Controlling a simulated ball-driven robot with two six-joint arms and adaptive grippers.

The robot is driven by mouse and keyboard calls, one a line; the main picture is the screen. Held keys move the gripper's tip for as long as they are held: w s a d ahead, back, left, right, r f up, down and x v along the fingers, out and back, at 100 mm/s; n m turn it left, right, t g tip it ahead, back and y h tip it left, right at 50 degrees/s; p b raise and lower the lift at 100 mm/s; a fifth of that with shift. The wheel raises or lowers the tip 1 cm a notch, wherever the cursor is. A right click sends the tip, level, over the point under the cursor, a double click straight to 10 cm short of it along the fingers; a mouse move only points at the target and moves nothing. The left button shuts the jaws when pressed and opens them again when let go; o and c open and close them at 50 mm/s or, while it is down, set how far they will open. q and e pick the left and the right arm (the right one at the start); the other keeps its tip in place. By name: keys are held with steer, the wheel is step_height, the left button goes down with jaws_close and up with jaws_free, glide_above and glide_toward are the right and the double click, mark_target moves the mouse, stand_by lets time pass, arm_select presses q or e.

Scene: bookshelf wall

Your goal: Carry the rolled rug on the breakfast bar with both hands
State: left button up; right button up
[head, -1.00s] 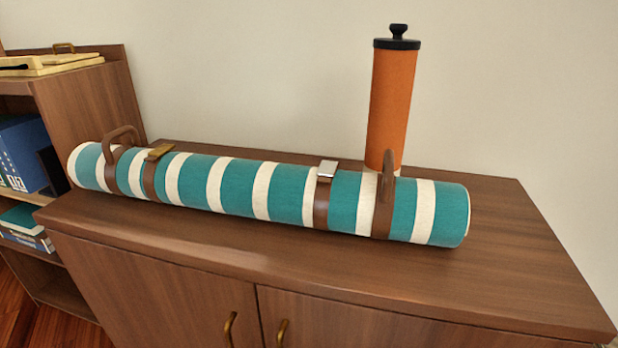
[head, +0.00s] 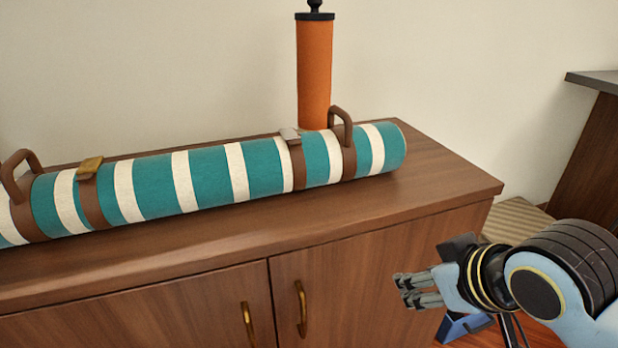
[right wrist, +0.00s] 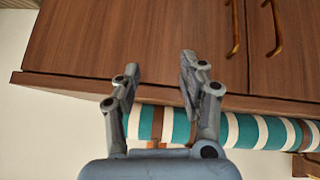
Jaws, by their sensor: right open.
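The rolled rug (head: 210,176), striped teal and white, lies along a brown wooden cabinet top (head: 430,178). Its left end is cut off by the picture edge. It has a brown left handle (head: 20,163) and a brown right handle (head: 344,118), both standing up. One strap has a brass buckle (head: 90,165), another a silver buckle (head: 290,134). My right gripper (head: 402,290) is open and empty, in front of the cabinet doors, lower than the rug and apart from it. In the right wrist view the rug (right wrist: 247,131) shows beyond the open fingers. My left gripper is out of view.
An orange cylinder (head: 314,75) with a black lid stands behind the rug, near its right handle. The cabinet doors have brass pulls (head: 301,308). A dark-topped unit (head: 595,130) stands at the far right. The cabinet top's right end is clear.

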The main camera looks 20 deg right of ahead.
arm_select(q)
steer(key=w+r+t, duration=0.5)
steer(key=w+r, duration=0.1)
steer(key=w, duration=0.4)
arm_select(e)
steer(key=w+r+t, duration=0.5)
steer(key=w+r, duration=0.1)
steer(key=w, duration=0.5)
arm_select(q)
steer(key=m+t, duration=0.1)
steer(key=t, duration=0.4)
glide_toward(27, 149)
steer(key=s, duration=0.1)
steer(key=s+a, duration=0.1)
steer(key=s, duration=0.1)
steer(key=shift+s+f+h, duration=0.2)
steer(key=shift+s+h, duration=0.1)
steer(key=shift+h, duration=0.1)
arm_select(e)
steer(key=n+t, duration=0.1)
steer(key=t, duration=0.4)
glide_toward(331, 106)
steer(key=s, duration=0.1)
steer(key=s+d, duration=0.1)
steer(key=s, duration=0.1)
steer(key=shift+s+f+y, duration=0.25)
steer(key=shift+y, duration=0.15)
